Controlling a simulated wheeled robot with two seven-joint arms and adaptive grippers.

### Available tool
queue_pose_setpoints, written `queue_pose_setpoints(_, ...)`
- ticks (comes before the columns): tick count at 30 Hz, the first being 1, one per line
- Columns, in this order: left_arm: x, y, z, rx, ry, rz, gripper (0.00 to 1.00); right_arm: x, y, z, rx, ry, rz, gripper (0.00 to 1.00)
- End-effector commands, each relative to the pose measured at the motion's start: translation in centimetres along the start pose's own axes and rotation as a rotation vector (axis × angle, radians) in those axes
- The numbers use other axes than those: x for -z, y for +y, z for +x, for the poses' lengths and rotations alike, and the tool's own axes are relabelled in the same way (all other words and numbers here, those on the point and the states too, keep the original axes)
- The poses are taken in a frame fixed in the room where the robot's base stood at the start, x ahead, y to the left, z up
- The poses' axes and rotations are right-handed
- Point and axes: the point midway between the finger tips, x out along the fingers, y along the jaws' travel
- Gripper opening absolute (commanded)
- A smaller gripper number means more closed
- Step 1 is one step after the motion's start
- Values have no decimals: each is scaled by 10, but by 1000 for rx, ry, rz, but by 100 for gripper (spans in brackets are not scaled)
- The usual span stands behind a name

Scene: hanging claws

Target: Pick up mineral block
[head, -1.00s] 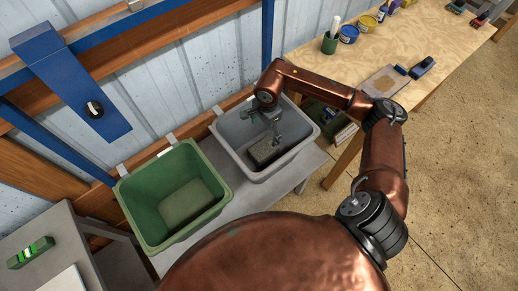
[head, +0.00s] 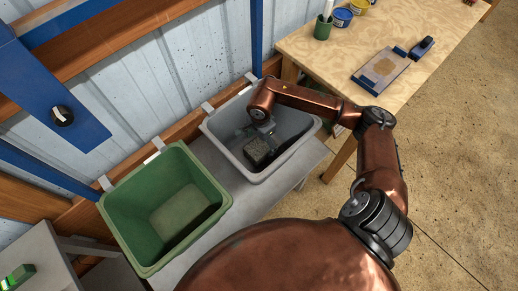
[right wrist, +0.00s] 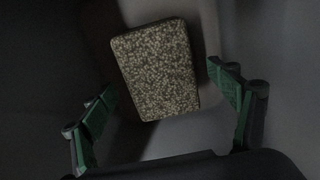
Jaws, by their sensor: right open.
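The mineral block (head: 258,152) is a speckled grey-brown brick lying in the grey bin (head: 226,141). In the right wrist view the block (right wrist: 157,70) shows at the upper middle, slightly turned. My right gripper (head: 254,132) reaches down into the grey bin over the block, partly hidden by its own wrist. In the right wrist view the right gripper (right wrist: 168,108) is open, its green-padded fingers apart on either side below the block; I see no contact. My left gripper is not in view.
A green bin (head: 165,210), empty, hangs beside the grey bin on the left. A wooden table (head: 330,65) at the upper right holds a green cup (head: 323,28), paint pots and a board with a blue clip (head: 381,71). A blue post (head: 257,40) stands behind the grey bin.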

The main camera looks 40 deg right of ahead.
Motion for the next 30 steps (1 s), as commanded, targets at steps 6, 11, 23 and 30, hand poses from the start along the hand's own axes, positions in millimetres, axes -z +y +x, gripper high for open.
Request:
queue_pose_setpoints(6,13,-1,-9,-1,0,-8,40,0,0,23,-1,-1,1,82)
queue_pose_setpoints(11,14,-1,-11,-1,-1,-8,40,0,0,23,0,0,0,82)
queue_pose_setpoints(23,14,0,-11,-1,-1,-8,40,0,0,23,0,0,0,61)
queue_pose_setpoints(30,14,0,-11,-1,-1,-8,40,0,0,23,0,0,0,44)
